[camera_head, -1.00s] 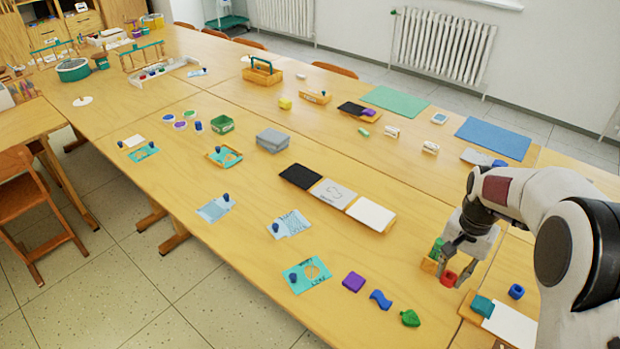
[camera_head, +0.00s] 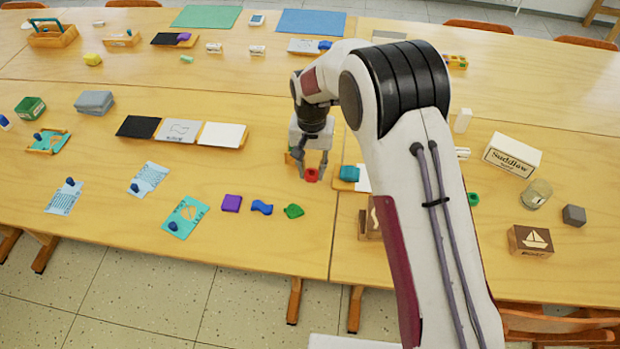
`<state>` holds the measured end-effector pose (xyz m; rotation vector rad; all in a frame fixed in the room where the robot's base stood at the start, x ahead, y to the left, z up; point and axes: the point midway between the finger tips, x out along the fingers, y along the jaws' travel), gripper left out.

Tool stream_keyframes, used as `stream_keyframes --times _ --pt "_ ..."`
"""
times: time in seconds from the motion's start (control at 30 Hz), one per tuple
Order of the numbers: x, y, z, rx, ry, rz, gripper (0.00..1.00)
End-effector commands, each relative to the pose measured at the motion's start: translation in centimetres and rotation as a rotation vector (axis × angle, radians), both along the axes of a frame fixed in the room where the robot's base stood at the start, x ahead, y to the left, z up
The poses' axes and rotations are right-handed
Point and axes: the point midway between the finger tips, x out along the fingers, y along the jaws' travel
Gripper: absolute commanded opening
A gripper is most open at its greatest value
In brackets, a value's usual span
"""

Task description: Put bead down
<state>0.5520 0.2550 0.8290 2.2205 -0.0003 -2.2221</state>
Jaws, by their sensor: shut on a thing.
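A small red bead (camera_head: 312,175) with a dark hole on top is between the fingertips of my gripper (camera_head: 312,173). The gripper points down and is shut on the bead. It is low over the near wooden table (camera_head: 270,240), and I cannot tell if the bead touches the surface. The bead is just left of a teal block (camera_head: 349,173) and behind and right of a green leaf-like piece (camera_head: 293,211).
A blue wavy piece (camera_head: 262,207) and a purple square (camera_head: 231,203) lie left of the green piece. A board with black, grey and white panels (camera_head: 221,134) lies further left. My arm hides much right of the teal block. Bare tabletop lies in front of the gripper.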

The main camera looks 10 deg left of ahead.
Motion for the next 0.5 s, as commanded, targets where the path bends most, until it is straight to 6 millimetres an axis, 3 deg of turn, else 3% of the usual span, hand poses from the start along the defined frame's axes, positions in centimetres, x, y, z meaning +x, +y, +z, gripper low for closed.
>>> stream_keyframes --times 0.13,0.5 --pt "0.02 0.01 -0.95 0.000 0.000 0.000 0.15" --pt "0.01 0.01 -1.17 0.000 0.000 0.000 0.15"
